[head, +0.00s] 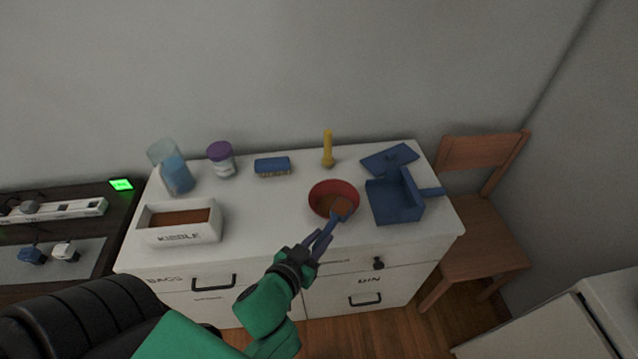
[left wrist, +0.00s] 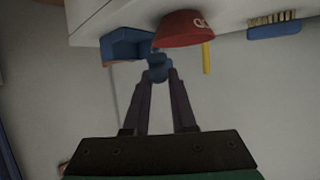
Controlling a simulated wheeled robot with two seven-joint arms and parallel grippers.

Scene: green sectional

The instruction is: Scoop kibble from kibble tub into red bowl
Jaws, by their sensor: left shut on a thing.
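The red bowl (head: 322,189) stands upright on the white dresser top, right of centre. My left gripper (head: 319,241) is shut on the blue handle of a scoop (head: 335,221), in front of the bowl. The scoop's head is at the bowl's front right rim, with brown showing there; I cannot tell whether it touches the bowl. The left wrist view shows the blue scoop (left wrist: 158,72) between the fingers and the red bowl (left wrist: 182,30) beyond it. The white kibble tub (head: 181,234) holds brown kibble at the dresser's left. My right gripper is out of view.
A blue dustpan (head: 394,203) lies close right of the bowl, with a flat blue item (head: 389,160) behind it. A yellow upright object (head: 328,150), blue brush (head: 272,166), purple-lidded jar (head: 221,160) and clear blue container (head: 174,171) line the back. Free surface lies between tub and bowl.

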